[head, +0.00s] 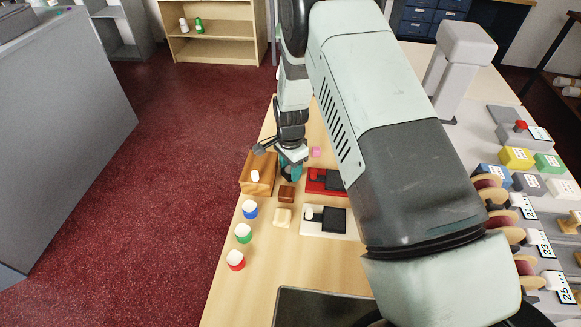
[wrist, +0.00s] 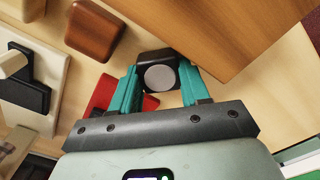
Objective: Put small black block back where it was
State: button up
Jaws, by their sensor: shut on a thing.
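My gripper (wrist: 158,88) has teal fingers closed on both sides of a small black block (wrist: 152,56) with a round grey face towards the wrist camera. In the head view my gripper (head: 293,168) is low over the table between the wooden box and the red board; the held block cannot be made out there. Whether it touches the table is unclear. The red board (head: 313,187) carries a larger black piece (head: 330,180); the white board (head: 313,229) carries another black piece (head: 334,218) and a white peg. Part of the red board (wrist: 102,93) shows behind the fingers.
A wooden box (head: 258,184) with a white piece on it stands left of my gripper. A brown block (head: 286,193) and cream block (head: 282,217) lie in front, a pink block (head: 316,152) behind. Blue, green and red-based white cups line the left edge. My arm hides the table's middle.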

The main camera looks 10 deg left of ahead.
jog(key=shift+f, duration=0.2)
jog(key=o, duration=0.9)
jog(key=shift+c, duration=0.2)
notch_tip(320, 180, up, 12)
jog(key=shift+r, duration=0.25)
notch_tip(320, 180, up, 13)
jog(key=n+t, duration=0.1)
jog(key=n, duration=0.1)
send_over(290, 170)
jog(key=s+d, duration=0.2)
jog(key=d, duration=0.3)
jog(key=s+d+r+n+t, duration=0.1)
jog(key=s+d+r, duration=0.2)
jog(key=r, duration=0.3)
jog(key=s+d+r+n+t, duration=0.1)
jog(key=s+d+r, duration=0.2)
jog(key=s+r, duration=0.15)
jog(key=s+d+r+n+t, duration=0.1)
jog(key=s+d+r, duration=0.3)
jog(key=s, duration=0.5)
jog(key=s+d+r+n+t, duration=0.1)
jog(key=s+d+r+n, duration=0.2)
jog(key=s, duration=0.6)
jog(key=shift+s+d+r+n+t, duration=0.15)
jog(key=shift+d+r+n+t, duration=0.2)
jog(key=shift+d+n, duration=0.4)
